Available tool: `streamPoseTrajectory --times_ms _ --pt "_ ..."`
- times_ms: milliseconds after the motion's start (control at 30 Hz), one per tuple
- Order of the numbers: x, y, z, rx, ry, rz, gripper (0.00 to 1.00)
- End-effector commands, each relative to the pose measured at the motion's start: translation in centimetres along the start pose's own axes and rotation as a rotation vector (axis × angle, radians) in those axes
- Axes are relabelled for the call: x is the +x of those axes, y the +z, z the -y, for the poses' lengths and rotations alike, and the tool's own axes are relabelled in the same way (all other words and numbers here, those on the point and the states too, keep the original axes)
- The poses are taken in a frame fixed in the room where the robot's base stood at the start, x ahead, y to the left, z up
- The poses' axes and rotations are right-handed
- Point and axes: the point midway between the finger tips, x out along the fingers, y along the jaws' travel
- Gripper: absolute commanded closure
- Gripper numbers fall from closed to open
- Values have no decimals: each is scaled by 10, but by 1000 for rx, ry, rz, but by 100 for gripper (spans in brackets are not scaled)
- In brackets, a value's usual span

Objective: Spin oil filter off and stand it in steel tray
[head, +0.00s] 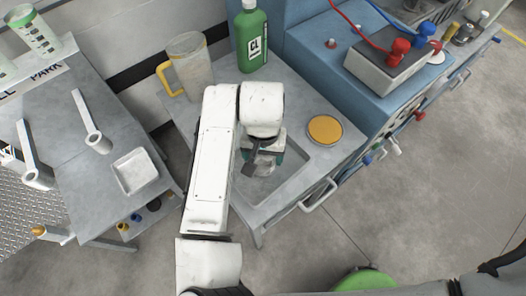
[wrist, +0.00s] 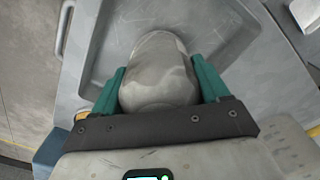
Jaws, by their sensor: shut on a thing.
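My gripper (head: 263,158) is over the grey bench, with its teal fingers pointing down. In the wrist view my gripper (wrist: 160,88) is shut on a pale grey, rounded oil filter (wrist: 158,70), with one finger on each side. In the head view my arm mostly hides the filter. Below it is a shallow steel tray or recess (head: 296,166) in the bench top; its sloped wall shows in the wrist view (wrist: 97,62). Whether the filter touches its floor I cannot tell. A small square pale tray (head: 135,173) sits on the left table.
A clear jug with a yellow handle (head: 188,68) and a green bottle (head: 252,38) stand behind my arm. A round orange-yellow lid (head: 324,130) lies right of the recess. A blue cabinet (head: 330,60) borders the bench. The left table (head: 75,130) holds several grey tools.

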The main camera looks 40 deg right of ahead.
Motion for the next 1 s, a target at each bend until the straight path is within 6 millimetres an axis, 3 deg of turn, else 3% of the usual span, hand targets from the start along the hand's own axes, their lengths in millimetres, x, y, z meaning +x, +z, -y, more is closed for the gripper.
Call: streamPoseTrajectory --times_ms 1000 --pt "10 0 0 0 1 -1 68"
